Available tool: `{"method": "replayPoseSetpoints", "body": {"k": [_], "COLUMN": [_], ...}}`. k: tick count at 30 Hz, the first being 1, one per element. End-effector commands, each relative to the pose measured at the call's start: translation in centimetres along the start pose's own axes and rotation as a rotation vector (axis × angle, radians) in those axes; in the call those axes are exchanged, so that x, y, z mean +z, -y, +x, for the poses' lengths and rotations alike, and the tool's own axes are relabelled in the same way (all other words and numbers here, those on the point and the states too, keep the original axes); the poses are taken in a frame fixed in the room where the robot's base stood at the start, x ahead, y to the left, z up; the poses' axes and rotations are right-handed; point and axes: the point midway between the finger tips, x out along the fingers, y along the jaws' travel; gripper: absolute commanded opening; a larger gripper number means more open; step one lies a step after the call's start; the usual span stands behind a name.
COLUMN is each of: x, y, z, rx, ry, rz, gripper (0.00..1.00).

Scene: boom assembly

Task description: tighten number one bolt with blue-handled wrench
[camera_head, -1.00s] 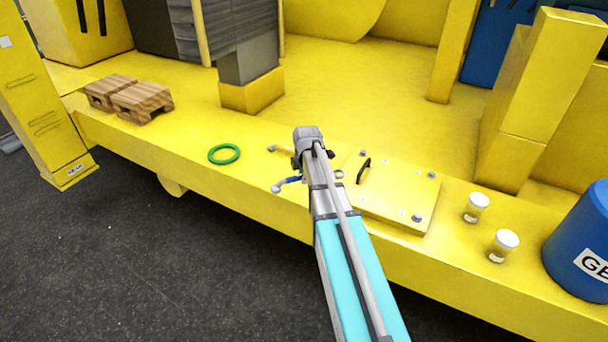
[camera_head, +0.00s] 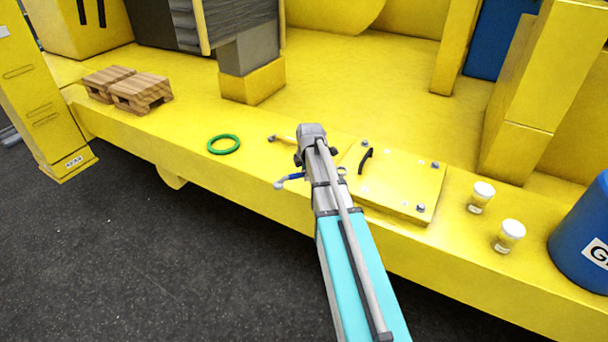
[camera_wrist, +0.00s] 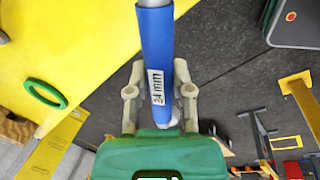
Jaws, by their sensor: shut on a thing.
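My gripper (camera_wrist: 159,97) is shut on the blue-handled wrench (camera_wrist: 155,35), whose handle carries a "24 mm" label in the wrist view. In the head view, the blue-handled wrench (camera_head: 290,179) sticks out to the left of my gripper (camera_head: 302,164), near the front edge of the yellow deck. The arm hides part of it. A yellow square plate (camera_head: 395,190) with a black handle lies right of my gripper. Bolts show at its back left (camera_head: 365,143), back right (camera_head: 435,165) and front right (camera_head: 421,208) corners. I cannot read which is number one.
A yellow-handled wrench (camera_head: 283,138) lies just behind my gripper. A green ring (camera_head: 223,144) lies on the deck to the left, with wooden pallets (camera_head: 130,91) beyond. Two white-lidded cups (camera_head: 482,197) (camera_head: 509,236) and a blue barrel (camera_head: 583,235) stand at the right.

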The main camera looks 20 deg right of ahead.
Motion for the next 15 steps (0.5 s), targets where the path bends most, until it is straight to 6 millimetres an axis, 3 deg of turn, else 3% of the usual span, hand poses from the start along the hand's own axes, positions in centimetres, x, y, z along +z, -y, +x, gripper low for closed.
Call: {"method": "replayPoseSetpoints", "body": {"k": [15], "x": [0.09], "y": [0.24], "z": [1.1], "rx": [0.0], "ry": [0.0], "rz": [0.001], "gripper": [0.0]}}
